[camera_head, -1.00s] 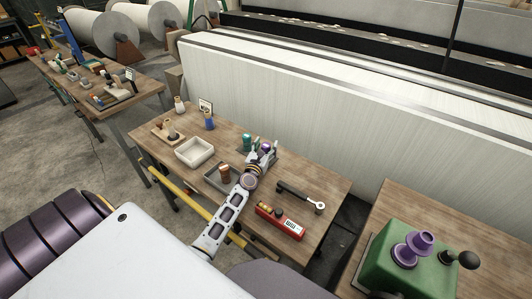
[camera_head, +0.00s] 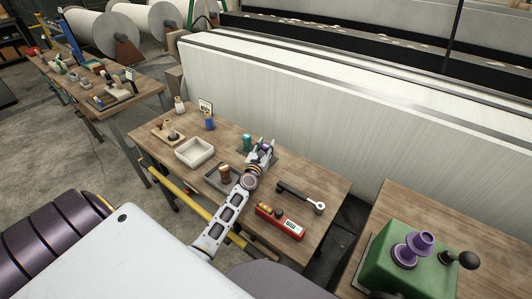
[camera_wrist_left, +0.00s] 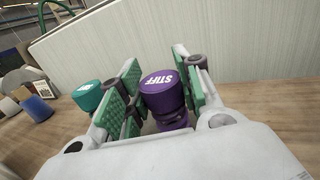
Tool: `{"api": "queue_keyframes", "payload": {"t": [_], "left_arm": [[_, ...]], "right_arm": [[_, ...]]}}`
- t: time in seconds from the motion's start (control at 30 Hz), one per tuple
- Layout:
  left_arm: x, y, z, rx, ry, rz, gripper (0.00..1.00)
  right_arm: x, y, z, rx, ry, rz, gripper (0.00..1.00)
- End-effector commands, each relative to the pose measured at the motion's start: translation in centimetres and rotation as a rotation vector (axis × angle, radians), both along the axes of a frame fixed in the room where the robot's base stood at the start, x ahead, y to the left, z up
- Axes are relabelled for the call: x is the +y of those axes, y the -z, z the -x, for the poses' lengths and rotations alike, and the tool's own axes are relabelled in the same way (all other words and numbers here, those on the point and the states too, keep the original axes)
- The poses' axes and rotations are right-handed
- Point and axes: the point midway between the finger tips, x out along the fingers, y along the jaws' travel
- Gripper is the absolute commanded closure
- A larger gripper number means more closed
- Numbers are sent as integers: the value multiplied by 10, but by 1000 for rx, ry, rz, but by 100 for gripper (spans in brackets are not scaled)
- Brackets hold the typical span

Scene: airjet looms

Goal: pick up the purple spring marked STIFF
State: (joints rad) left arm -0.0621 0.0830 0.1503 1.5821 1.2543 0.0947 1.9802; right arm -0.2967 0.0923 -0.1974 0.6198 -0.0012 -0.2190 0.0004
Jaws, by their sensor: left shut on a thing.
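The purple spring marked STIFF (camera_wrist_left: 163,95) stands upright between the green-padded fingers of my left gripper (camera_wrist_left: 157,97) in the left wrist view. Its labelled cap faces up, and its lower end is hidden by the gripper body. The left gripper (camera_head: 264,152) is shut on it, above the middle of the bench in the head view, where only a little purple (camera_head: 266,145) shows. A teal spring (camera_wrist_left: 87,96) stands just left of the fingers, and it also shows in the head view (camera_head: 247,143). My right gripper is not in view.
On the wooden bench (camera_head: 326,178) stand a white tray (camera_head: 194,152), a grey tray with a brown spool (camera_head: 224,173), a black-handled tool (camera_head: 300,195) and a red box (camera_head: 280,221). A large white panel (camera_head: 330,125) rises behind the bench.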

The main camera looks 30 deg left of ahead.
Motion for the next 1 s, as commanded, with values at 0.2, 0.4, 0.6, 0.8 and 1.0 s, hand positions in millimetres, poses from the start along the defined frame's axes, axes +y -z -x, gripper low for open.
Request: {"api": "queue_keyframes", "payload": {"t": [0.2, 0.4, 0.6, 0.8, 1.0], "left_arm": [[0, -1, 0, -1, 0, 0, 93], [0, -7, 0, -2, -1, 1, 93], [0, -21, 0, -3, -1, 2, 93], [0, -40, 0, -3, -2, 3, 93], [0, -60, 0, -3, -1, 3, 93]], "right_arm": [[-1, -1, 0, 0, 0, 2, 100], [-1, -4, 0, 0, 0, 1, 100], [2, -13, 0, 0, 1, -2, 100], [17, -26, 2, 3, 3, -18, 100], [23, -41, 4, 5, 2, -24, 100]]}}
